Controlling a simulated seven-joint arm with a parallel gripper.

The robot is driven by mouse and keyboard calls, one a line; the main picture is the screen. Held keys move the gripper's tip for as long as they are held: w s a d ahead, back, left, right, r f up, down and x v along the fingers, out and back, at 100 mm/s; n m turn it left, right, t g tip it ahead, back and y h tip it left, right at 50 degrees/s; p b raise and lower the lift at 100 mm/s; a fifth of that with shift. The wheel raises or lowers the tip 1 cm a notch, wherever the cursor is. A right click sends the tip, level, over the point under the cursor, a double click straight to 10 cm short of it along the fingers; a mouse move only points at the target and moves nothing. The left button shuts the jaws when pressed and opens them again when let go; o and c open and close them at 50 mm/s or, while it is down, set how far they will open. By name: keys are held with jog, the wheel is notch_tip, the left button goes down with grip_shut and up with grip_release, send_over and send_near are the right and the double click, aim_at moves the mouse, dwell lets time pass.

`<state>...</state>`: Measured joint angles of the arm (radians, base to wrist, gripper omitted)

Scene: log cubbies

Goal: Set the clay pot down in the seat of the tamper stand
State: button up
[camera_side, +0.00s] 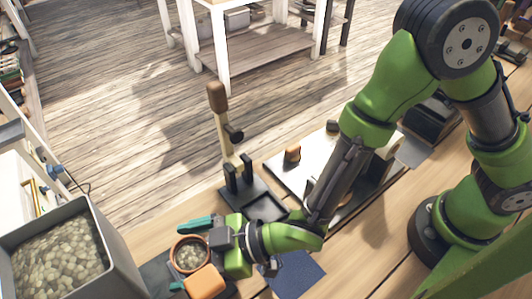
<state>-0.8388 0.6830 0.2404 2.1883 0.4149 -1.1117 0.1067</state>
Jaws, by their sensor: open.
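The clay pot (176,246) is a small round terracotta pot with pale pebble-like contents. It sits upright on a dark surface at the lower left. My gripper (187,254) reaches in from the right and is open. One teal finger lies on the far side of the pot and a teal tip shows on the near side. I cannot tell whether either finger touches the pot. The tamper stand (252,204) is a black base with two uprights and a tall lever with a wooden handle, just behind my gripper. Its square seat looks empty; part of the base is hidden by my arm.
An orange block (205,282) lies close to the pot on the near side. A grey bin (112,250) of pebbles stands at left. A blue cloth (296,275) lies right of the gripper. A pale metal plate (285,178) with small items lies behind my arm.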

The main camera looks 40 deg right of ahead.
jog(key=shift+x, duration=0.8)
jog(key=shift+c, duration=0.4)
jog(key=c, duration=1.1)
jog(key=shift+r, duration=0.15)
